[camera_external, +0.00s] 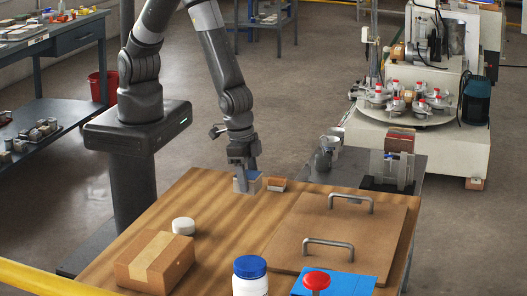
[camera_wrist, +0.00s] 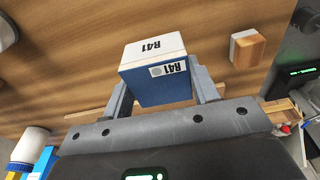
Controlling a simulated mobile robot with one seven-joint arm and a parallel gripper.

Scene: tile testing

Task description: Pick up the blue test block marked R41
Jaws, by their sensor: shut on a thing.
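The blue test block (camera_wrist: 160,84) has a white top, and both its top and its blue side carry the marking R41. In the wrist view it sits between the two fingers of my gripper (camera_wrist: 160,92), which are shut on its sides. In the external view my gripper (camera_external: 246,178) points down at the far edge of the wooden table, with the block (camera_external: 252,184) between its fingers, partly covered by them. I cannot tell whether the block touches the table or is slightly above it.
A small brown-and-white block (camera_external: 276,184) stands just right of the gripper. A brown board with two metal handles (camera_external: 335,228) lies at right. A white lid (camera_external: 183,226), a cardboard box (camera_external: 154,260), a blue-capped jar (camera_external: 250,278) and a red knob on a blue sheet (camera_external: 317,280) stand nearer.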

